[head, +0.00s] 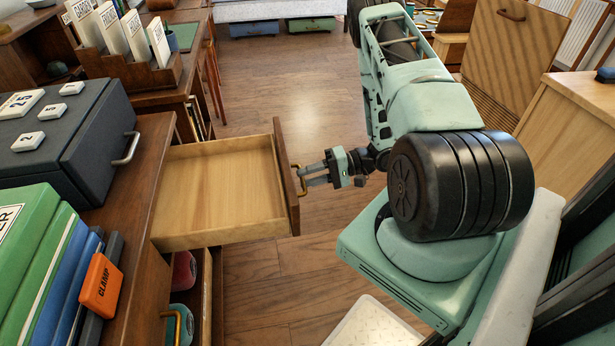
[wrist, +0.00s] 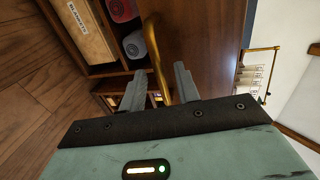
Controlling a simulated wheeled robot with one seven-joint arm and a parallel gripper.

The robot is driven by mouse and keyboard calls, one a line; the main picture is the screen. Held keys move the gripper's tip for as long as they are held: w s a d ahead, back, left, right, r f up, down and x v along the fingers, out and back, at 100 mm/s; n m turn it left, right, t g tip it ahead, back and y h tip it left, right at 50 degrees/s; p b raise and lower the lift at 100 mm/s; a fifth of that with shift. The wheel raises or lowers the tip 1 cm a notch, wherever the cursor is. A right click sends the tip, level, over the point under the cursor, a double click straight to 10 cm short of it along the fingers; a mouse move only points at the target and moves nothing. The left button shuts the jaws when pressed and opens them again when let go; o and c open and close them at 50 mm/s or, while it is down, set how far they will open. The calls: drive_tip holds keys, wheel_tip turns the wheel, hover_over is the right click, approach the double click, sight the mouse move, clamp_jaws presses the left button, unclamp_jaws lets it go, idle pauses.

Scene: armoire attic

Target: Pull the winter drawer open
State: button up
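A wooden drawer (head: 220,190) stands pulled well out of the dark wooden cabinet (head: 150,160) on the left in the head view. Its inside is bare. Its front faces away, so I cannot read a label naming it as the winter drawer. A brass handle (head: 301,180) is on its front; it also shows in the wrist view (wrist: 154,50). My gripper (head: 312,175) is at this handle. In the wrist view my gripper's fingers (wrist: 160,85) stand apart on either side of the handle, with gaps visible beside it.
Below, another compartment, partly open, holds a red roll (head: 184,270) and a teal roll (head: 183,310). Wooden floor (head: 270,90) is clear beyond the drawer.

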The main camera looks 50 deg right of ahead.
drive_tip(key=v, duration=1.7)
drive_tip(key=shift+p, duration=0.45)
